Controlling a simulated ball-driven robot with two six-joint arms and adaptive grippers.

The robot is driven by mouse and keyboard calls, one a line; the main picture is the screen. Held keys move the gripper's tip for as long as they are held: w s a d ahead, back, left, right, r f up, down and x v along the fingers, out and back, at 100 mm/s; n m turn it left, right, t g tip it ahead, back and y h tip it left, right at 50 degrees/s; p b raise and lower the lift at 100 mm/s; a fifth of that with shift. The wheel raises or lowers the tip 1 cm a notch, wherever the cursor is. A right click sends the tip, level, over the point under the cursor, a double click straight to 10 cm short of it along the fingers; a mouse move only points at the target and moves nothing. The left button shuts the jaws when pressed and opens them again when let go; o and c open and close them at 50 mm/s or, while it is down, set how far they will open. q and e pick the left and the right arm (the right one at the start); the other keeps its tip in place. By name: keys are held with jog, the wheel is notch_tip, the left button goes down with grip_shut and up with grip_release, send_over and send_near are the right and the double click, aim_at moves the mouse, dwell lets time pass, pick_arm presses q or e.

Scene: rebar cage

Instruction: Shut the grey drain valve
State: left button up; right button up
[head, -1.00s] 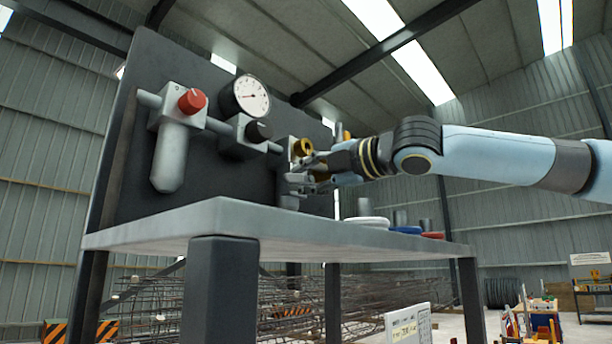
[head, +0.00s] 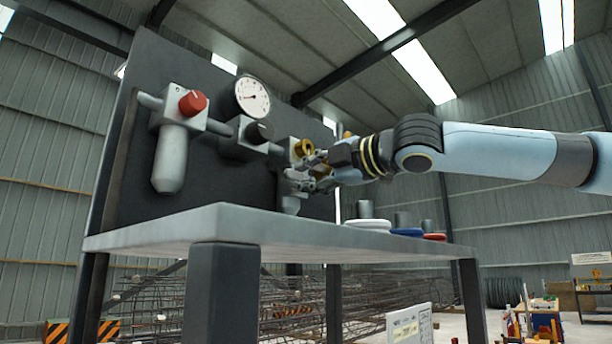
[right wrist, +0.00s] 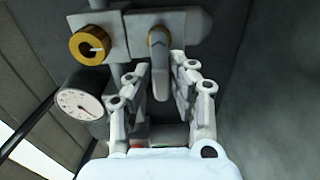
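The grey lever (right wrist: 160,50) of a valve, with a gold collar at its top, shows in the right wrist view on a grey body. My right gripper (right wrist: 161,76) is open, with one finger on each side of the lever's lower end; I cannot tell whether either finger touches it. In the head view my right gripper (head: 305,178) is at the right end of the pipe row, below a gold knob (head: 302,148), and hides most of this valve. A grey tapered piece (head: 292,205) shows just under the fingers. My left gripper is not in view.
A red knob (head: 192,103), a black knob (head: 260,131) and a gauge (head: 251,96) are on the dark panel (head: 235,180) left of my gripper. The grey table (head: 215,222) below carries white, blue and red discs at right. Space right of the panel is open.

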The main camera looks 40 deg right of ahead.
jog(key=o, duration=0.3)
